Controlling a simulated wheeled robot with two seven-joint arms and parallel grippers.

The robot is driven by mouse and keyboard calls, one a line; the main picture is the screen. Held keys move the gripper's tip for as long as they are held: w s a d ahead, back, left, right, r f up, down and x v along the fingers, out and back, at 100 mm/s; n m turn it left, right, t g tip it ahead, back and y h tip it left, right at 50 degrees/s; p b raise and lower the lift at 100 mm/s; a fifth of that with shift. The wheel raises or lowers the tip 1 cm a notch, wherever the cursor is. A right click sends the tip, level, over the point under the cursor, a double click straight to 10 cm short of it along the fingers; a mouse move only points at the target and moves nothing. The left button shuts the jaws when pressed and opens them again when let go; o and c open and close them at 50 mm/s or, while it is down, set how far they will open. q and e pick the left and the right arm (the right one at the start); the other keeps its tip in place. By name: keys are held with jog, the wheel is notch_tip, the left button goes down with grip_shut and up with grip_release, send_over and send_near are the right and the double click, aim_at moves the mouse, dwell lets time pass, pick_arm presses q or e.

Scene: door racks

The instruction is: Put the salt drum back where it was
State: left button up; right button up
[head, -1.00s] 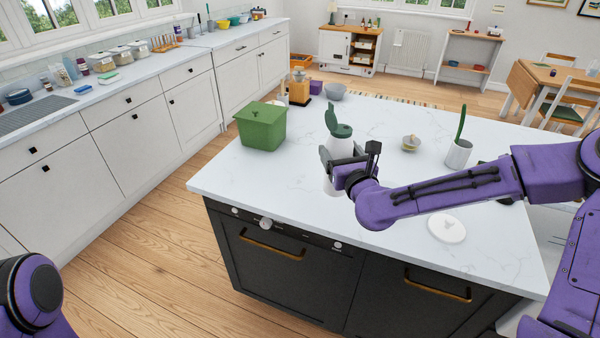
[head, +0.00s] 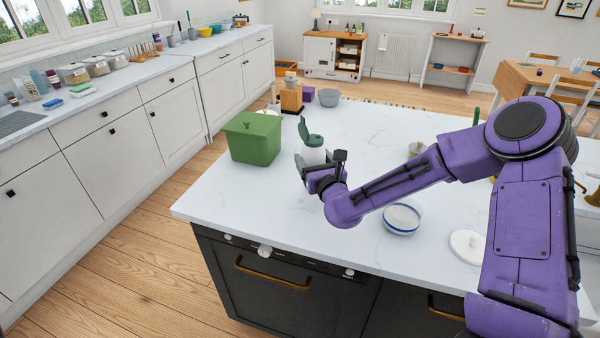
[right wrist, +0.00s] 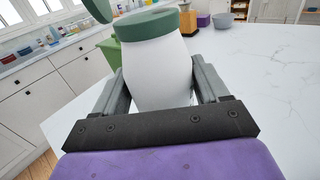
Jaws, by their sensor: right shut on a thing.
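The salt drum (head: 314,154) is a white rounded jar with a green top, and a green lid flap stands up at its side. My right gripper (head: 318,168) is shut around its body, above the left part of the white island top. In the right wrist view the drum (right wrist: 158,66) sits upright between the two grey fingers of the gripper (right wrist: 162,88). Its lower part is hidden, so I cannot tell whether it touches the counter. My left gripper is not in view.
A green lidded bin (head: 253,138) stands just left of the drum, with a wooden grinder (head: 291,98) and a grey bowl (head: 328,96) behind. The island's front left is clear.

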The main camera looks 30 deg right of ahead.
jog(key=f+b, duration=0.1)
jog(key=w+f, duration=0.1)
jog(key=f, duration=0.1)
jog(key=f+b, duration=0.1)
jog(key=shift+w+a+f+b, duration=0.1)
jog(key=shift+w+f+b, duration=0.2)
jog(key=shift+f+b, duration=0.1)
jog(key=shift+c, duration=0.7)
jog(key=shift+w+r, duration=0.1)
jog(key=shift+r, duration=0.1)
jog(key=shift+s, duration=0.4)
jog(key=o, duration=1.4)
jog(key=shift+o, duration=1)
jog(key=shift+w+f, duration=0.2)
jog(key=shift+s+r, duration=0.1)
jog(key=shift+r, duration=0.2)
jog(key=v, duration=1.2)
